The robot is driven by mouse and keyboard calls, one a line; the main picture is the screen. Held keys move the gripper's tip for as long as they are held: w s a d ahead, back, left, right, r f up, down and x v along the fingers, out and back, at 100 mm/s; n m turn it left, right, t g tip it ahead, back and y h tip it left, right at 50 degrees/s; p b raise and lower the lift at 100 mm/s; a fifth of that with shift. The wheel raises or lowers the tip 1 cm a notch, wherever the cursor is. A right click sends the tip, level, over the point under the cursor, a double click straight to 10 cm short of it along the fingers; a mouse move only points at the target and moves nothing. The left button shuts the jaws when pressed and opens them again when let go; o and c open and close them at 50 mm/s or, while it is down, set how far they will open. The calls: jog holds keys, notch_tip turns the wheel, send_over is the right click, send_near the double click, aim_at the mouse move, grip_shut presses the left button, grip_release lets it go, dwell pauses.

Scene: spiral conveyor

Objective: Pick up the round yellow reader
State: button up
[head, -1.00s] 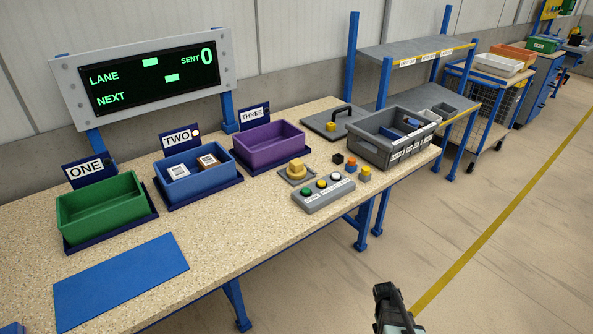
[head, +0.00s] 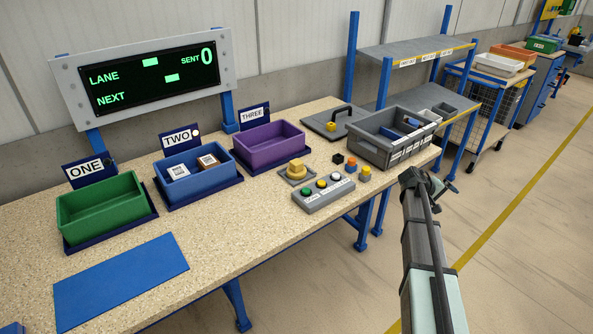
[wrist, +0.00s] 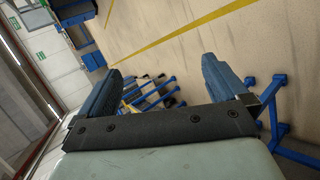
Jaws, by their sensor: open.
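The round yellow reader (head: 297,168) sits upright on a grey square plate on the speckled bench, behind the button box, in the head view. My gripper (head: 446,189) is off the bench's right front edge, well to the right of the reader and apart from it. In the wrist view my gripper (wrist: 160,82) is open and empty, with its two dark blue fingers wide apart. The reader is not seen in the wrist view, which shows floor and blue stands.
A button box (head: 323,194) stands in front of the reader. Small blocks (head: 351,166) stand to its right, then a grey tote (head: 377,152). A purple bin (head: 268,149) is behind; blue (head: 194,184) and green (head: 101,214) bins stand left. The bench front is clear around a blue mat (head: 121,280).

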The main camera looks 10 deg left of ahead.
jog(key=w+r+m+t+h, duration=0.1)
jog(key=w+r, duration=0.3)
jog(key=r, duration=0.5)
jog(key=w+r+h, duration=0.1)
jog(key=w+r, duration=0.3)
jog(key=r, duration=0.5)
jog(key=w+a+r+m+y, duration=0.2)
jog(key=w+a+r+m, duration=0.1)
jog(key=a, duration=0.7)
jog(key=w+a+r+m+y, duration=0.3)
jog(key=a, duration=0.7)
jog(key=m+g+y, duration=0.5)
jog(key=m+y, duration=0.1)
jog(key=y, duration=0.1)
send_over(297, 161)
notch_tip(297, 161, down, 2)
notch_tip(297, 161, down, 13)
jog(key=shift+s+f, duration=0.1)
jog(key=shift+f, duration=0.1)
jog(key=shift+c, duration=0.2)
